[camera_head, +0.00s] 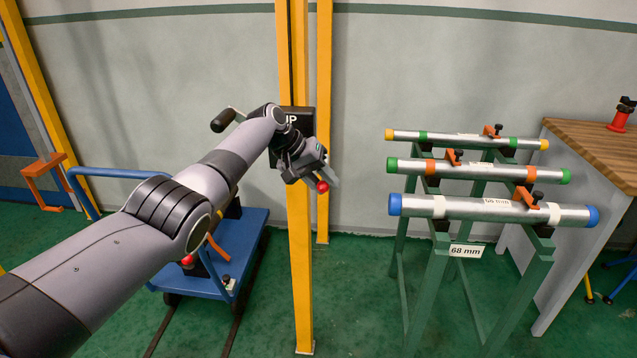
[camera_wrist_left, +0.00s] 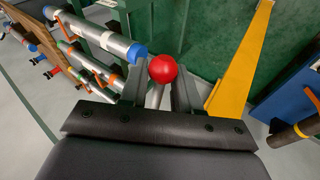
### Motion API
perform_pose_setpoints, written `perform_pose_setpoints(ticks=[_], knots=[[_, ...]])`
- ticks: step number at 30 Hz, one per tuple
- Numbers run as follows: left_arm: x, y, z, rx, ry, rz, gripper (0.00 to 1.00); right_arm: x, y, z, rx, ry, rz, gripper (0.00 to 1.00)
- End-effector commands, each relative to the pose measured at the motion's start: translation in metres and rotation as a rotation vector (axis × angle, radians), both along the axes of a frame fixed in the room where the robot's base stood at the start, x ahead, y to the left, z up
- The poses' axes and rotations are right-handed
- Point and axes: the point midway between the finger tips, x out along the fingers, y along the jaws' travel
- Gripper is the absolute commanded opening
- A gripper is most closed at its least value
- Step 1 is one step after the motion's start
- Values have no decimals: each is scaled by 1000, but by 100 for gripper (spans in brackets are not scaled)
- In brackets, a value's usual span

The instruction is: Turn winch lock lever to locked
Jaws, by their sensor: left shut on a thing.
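The winch lock lever has a red ball knob (camera_head: 322,187) and sits beside the yellow post in the head view. My left gripper (camera_head: 318,174) is at the lever, with its fingers around it. In the left wrist view the red knob (camera_wrist_left: 162,69) shows between the two fingertips, with a short grey shaft below it. My left gripper is shut on the lever. The dark winch box (camera_head: 305,125) on the post carries partly hidden lettering. A crank with a black grip (camera_head: 224,120) sticks out to the left. My arm hides much of the winch. My right gripper is not in view.
A yellow post (camera_head: 300,270) stands right at the gripper. A blue cart (camera_head: 243,250) is behind my arm. To the right, a green rack (camera_head: 432,285) holds several pipes, beside a wooden-topped bench (camera_head: 590,150). Green floor lies clear between post and rack.

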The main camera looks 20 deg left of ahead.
Motion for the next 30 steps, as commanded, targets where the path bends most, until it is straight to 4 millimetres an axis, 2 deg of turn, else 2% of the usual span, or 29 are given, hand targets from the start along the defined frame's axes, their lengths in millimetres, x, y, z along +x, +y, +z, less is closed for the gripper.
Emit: perform_pose_setpoints(ticks=[1,21,22,23,24,30], knots=[[-3,-4,-4,-3,21,-6,0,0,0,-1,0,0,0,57],[-3,-8,-3,-9,40,-7,0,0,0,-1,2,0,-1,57],[-3,-8,-3,-9,40,-7,38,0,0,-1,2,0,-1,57],[-3,-8,-3,-9,39,-6,48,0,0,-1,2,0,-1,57],[-3,-7,-3,-8,39,-5,51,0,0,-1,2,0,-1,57],[-1,-6,-1,-8,33,-3,51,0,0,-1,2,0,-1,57]])
